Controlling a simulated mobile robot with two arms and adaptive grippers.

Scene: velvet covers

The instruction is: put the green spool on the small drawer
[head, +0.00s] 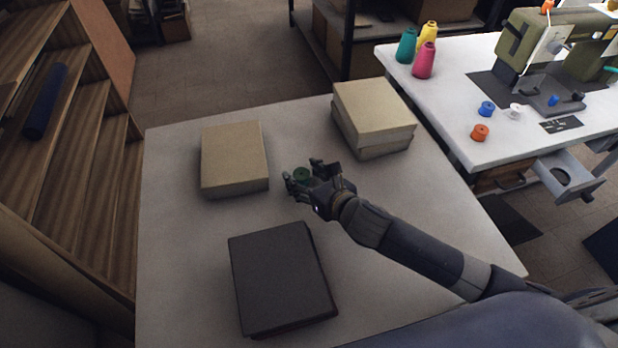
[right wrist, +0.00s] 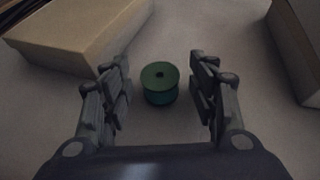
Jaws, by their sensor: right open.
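The green spool (head: 303,174) stands upright on the light table, between the two beige boxes. My right gripper (head: 302,172) is open, with its fingers on either side of the spool. In the right wrist view the spool (right wrist: 160,84) shows between the open fingers (right wrist: 159,88), with a gap on each side. A small grey drawer (head: 563,177) is pulled out under the sewing table at the right, with a dark round shape in it. My left gripper is not in view.
A beige box (head: 234,158) lies left of the spool, stacked beige boxes (head: 373,110) behind right, and a dark box (head: 281,279) in front. The white sewing table (head: 450,95) holds thread cones (head: 424,60), a sewing machine (head: 530,45) and orange (head: 480,132) and blue spools (head: 487,108).

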